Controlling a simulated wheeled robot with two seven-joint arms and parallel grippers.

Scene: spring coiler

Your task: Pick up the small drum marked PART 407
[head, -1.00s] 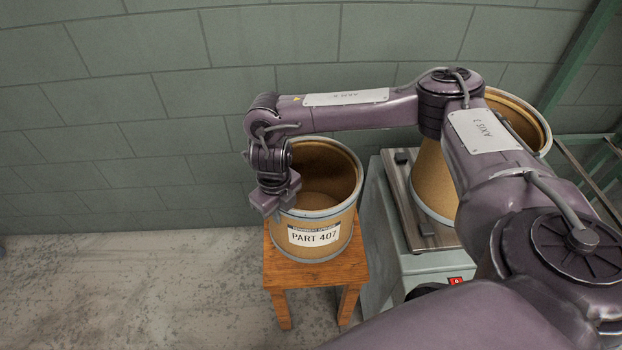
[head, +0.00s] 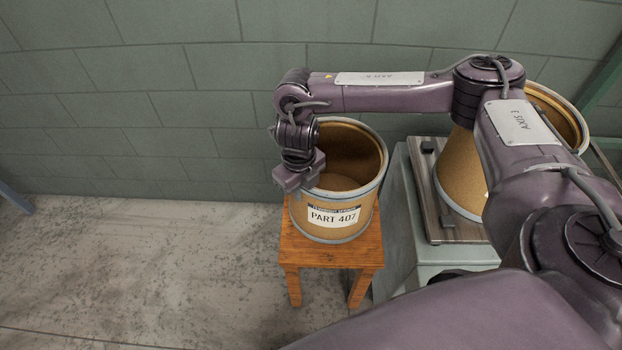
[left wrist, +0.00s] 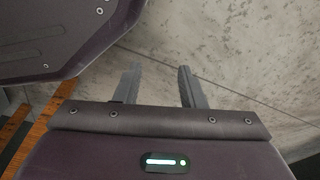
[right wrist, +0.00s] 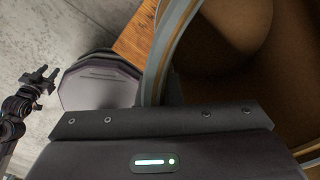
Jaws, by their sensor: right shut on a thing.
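The small drum marked PART 407 (head: 357,227) is a tan, open-topped drum with a grey rim. It stands upright on a wooden stool in the head view, its label facing me. My right gripper (head: 297,182) is at the drum's left rim, shut on the wall there.
The wooden stool (head: 290,248) carries the drum. To its right, a larger tan drum (head: 455,180) stands on a grey machine (head: 398,215), partly behind my right arm. A block wall (head: 150,110) is behind. The floor (head: 150,265) left of the stool is clear.

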